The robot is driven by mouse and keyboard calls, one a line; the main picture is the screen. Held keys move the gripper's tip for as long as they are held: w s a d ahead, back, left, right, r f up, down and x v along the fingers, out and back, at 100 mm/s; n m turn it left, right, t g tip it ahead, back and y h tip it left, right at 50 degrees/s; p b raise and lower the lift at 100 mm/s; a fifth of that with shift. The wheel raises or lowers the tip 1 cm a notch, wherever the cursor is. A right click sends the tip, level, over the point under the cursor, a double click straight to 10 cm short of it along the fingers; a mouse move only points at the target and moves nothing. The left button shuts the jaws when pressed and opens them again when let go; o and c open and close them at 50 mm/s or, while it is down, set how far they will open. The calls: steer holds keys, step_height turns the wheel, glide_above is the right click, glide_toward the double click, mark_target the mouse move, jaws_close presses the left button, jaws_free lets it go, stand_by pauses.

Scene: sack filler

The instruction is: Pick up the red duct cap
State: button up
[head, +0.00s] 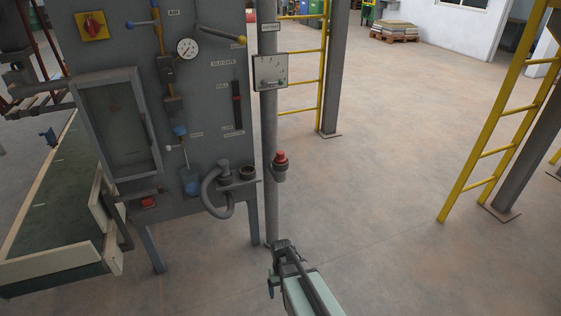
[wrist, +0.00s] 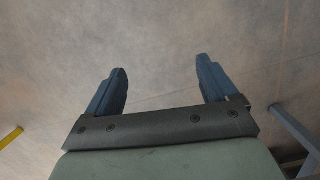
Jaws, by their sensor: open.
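The red duct cap (head: 281,157) sits upright in a grey holder on the side of the grey post, right of the machine panel, in the head view. It does not show in the wrist view. My gripper (wrist: 162,82) is open and empty, its two blue fingers spread apart over bare floor. In the head view the end of my arm is at the lower middle, below the cap in the picture and well apart from it. Its fingers are mostly hidden there.
The grey machine panel (head: 215,115) carries a gauge (head: 187,49), levers and a curved hose (head: 213,195) close left of the cap. A grey box (head: 270,72) hangs on the post above the cap. Yellow ladders (head: 480,140) stand farther right. The floor between is clear.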

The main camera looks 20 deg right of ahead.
steer(key=w+d+r+t, duration=0.1)
steer(key=w+d+r, duration=0.15)
steer(key=w, duration=0.25)
steer(key=w+d+r, duration=0.1)
steer(key=w+r, duration=0.2)
steer(key=w, duration=0.3)
step_height(320, 180, up, 35)
steer(key=m, duration=0.7)
glide_above(281, 152)
steer(key=shift+t, duration=0.4)
steer(key=f, duration=0.8)
steer(key=shift+w+a, duration=0.2)
steer(key=shift+s+d+f, duration=0.1)
steer(key=shift+d+f, duration=0.05)
steer(key=shift+f, duration=2.55)
steer(key=shift+c, duration=0.4)
